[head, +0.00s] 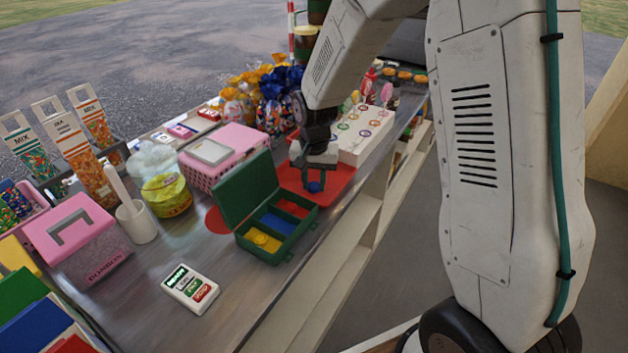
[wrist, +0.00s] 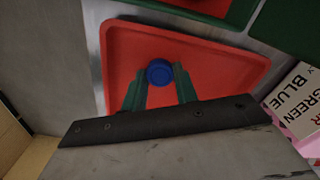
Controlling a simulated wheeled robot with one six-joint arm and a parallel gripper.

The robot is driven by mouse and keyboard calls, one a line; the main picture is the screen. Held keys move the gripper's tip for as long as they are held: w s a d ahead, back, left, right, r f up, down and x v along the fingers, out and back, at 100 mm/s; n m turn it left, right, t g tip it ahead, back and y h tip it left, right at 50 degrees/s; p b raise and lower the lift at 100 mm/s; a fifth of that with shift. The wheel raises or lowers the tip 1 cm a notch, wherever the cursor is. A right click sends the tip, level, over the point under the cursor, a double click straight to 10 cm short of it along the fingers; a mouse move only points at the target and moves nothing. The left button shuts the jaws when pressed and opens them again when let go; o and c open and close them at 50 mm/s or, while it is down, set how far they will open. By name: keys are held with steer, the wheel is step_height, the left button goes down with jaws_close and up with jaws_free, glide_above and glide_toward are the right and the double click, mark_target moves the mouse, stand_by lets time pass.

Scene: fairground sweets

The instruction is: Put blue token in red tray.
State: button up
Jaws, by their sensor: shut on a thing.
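The blue token (wrist: 160,73) is round and sits between the fingertips of my gripper (wrist: 160,86) in the wrist view. My gripper is shut on it. In the head view the token (head: 314,187) shows just below my gripper (head: 313,178). Both are over the red tray (head: 338,180), which also fills the middle of the wrist view (wrist: 125,45). I cannot tell whether the token touches the tray floor. Part of the tray is hidden behind my gripper in the head view.
A green box (head: 247,190) with an open lid and red, blue and yellow compartments stands left of the tray. A pink basket (head: 229,150) is behind it. A white lollipop stand (head: 364,140) is close behind the tray. The counter's edge runs near the tray's right side.

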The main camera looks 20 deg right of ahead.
mark_target(315, 186)
steer(key=shift+f, duration=0.15)
steer(key=o, duration=0.9)
steer(key=shift+o, duration=0.2)
step_height(315, 186, up, 13)
steer(key=s+d+r+n, duration=0.1)
steer(key=s+r, duration=0.4)
steer(key=s, duration=0.1)
steer(key=s+d+r+n, duration=0.1)
steer(key=s+r+n, duration=0.1)
steer(key=s, duration=1)
steer(key=s+d+r+n+t, duration=0.1)
steer(key=s+r+n, duration=0.1)
steer(key=s, duration=1)
steer(key=shift+r+n, duration=0.15)
steer(key=shift+n, duration=0.25)
